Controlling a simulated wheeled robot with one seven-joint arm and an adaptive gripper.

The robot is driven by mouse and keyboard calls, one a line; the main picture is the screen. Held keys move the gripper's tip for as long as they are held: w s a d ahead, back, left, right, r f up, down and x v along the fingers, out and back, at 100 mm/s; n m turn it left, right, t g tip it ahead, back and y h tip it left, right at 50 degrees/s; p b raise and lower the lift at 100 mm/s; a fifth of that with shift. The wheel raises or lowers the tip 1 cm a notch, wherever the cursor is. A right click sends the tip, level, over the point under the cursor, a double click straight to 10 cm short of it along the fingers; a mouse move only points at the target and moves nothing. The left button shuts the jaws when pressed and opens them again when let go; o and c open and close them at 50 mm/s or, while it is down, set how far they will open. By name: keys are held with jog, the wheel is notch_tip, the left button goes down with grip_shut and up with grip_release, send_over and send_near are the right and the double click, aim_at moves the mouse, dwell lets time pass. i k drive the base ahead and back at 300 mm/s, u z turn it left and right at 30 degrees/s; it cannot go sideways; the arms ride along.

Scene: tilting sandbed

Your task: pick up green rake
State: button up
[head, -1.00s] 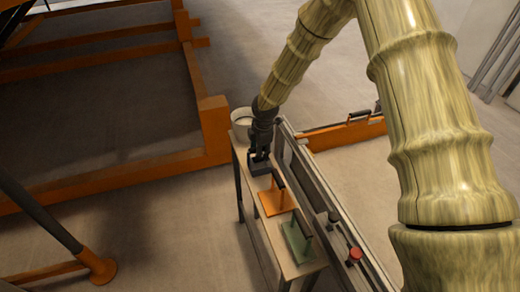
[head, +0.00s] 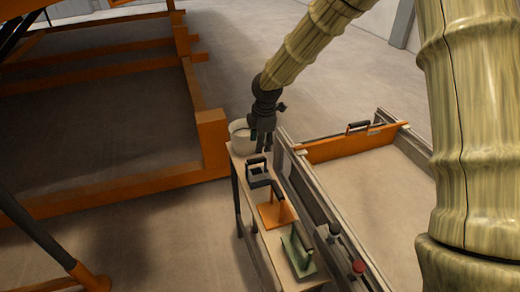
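The green rake (head: 296,257) lies on the narrow wooden table, at the end nearest me, with its dark handle standing up. An orange tool (head: 274,215) lies just beyond it, and a dark grey tool (head: 261,178) with a raised handle is farther along the same row. My gripper (head: 265,148) hangs fingers down over the far end of the table, close to the dark tool's handle and well away from the green rake. Its fingers look parted and hold nothing that I can see, though they are small here.
A pale bucket (head: 240,133) stands at the far end of the table (head: 248,210). On the right is a sand-filled bed with an orange end board (head: 345,146) and two knobs, one red (head: 357,267), along its near side. An orange frame (head: 212,140) stands left; floor between is clear.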

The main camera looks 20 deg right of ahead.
aim_at(298, 248)
jog(key=z, duration=0.95)
